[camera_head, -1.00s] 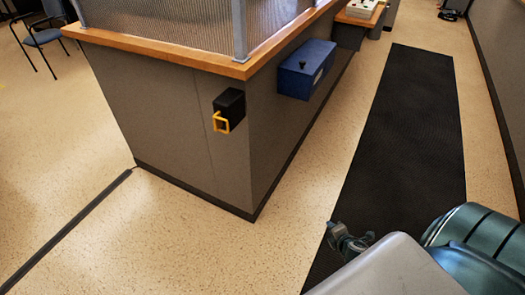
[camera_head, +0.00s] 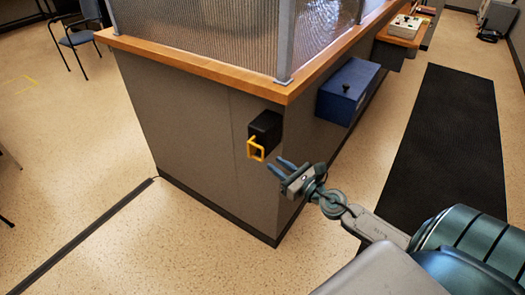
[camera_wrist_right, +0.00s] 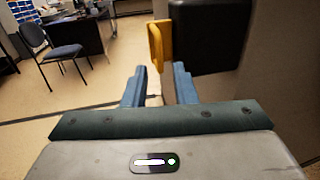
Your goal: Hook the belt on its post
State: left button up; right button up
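The belt's yellow end loop (camera_head: 257,149) sticks out from a black box (camera_head: 267,129) on the grey counter wall, near its corner. My right gripper (camera_head: 277,165) is open and empty, just right of the loop in the head view. In the right wrist view the yellow loop (camera_wrist_right: 160,45) stands ahead of the two blue fingertips (camera_wrist_right: 158,82), roughly in line with the gap between them. It looks apart from the fingers. The black box also shows there (camera_wrist_right: 210,38), ahead of the right finger. I see no post in either view. My left gripper is out of view.
A blue box (camera_head: 347,92) hangs on the counter's side beyond the black box. The wooden counter ledge (camera_head: 205,72) overhangs above. A dark strip (camera_head: 85,237) runs along the floor at left. A black mat (camera_head: 440,150) lies at right. Open floor lies left of the counter.

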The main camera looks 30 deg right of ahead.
aim_at(263, 159)
jog(key=w+p, duration=0.1)
jog(key=w, duration=0.2)
jog(key=w+a+p, duration=0.1)
jog(key=w, duration=0.2)
jog(key=shift+w+a, duration=0.2)
jog(key=shift+w, duration=0.2)
grip_shut()
